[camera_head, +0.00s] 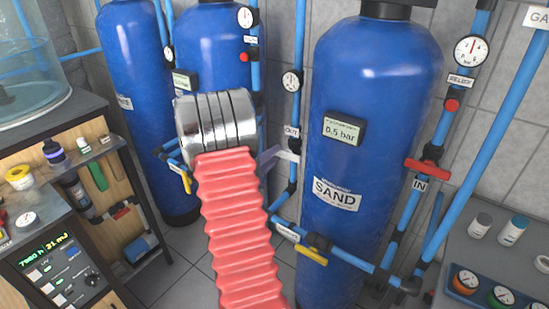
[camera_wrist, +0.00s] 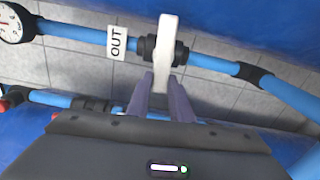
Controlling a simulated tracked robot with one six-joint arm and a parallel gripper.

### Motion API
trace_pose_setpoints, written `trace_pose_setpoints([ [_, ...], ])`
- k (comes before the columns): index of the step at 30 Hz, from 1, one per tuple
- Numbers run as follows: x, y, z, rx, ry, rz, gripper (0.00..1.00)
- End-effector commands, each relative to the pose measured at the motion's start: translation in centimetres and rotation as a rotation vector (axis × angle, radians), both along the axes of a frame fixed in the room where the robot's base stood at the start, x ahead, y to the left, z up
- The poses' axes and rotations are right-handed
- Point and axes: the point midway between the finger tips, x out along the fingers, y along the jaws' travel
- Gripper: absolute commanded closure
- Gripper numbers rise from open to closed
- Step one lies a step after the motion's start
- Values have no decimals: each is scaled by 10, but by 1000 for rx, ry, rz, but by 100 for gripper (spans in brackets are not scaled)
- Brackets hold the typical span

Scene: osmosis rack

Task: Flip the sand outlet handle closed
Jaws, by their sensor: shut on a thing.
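The sand outlet handle is a pale, flat lever (camera_wrist: 166,35) on a dark valve body in the blue pipe marked OUT. In the wrist view it lies across the pipe. It also shows in the head view (camera_head: 289,155), small, just left of the blue SAND tank. My gripper (camera_wrist: 161,80) has its two purple-grey fingers shut on the near end of the handle, one on each side. In the head view, only part of the purple fingers (camera_head: 269,155) shows beside my arm; the rest is hidden.
The SAND tank (camera_head: 370,130) stands close to the right of the handle. A yellow-handled valve (camera_head: 312,256) is on the lower pipe, and a red-handled valve (camera_head: 427,166) is on the IN pipe. A pressure gauge (camera_head: 291,80) sits above the outlet.

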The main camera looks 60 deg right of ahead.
Motion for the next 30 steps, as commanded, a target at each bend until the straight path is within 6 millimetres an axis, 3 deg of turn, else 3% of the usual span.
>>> trace_pose_setpoints([
  [19, -2, 2, -2, -3, -88, -2, 100],
  [20, -2, 2, -2, -3, -88, -2, 80],
  [27, -2, 1, 0, -8, -89, -2, 63],
  [30, -1, 0, 1, -9, -89, -2, 62],
])
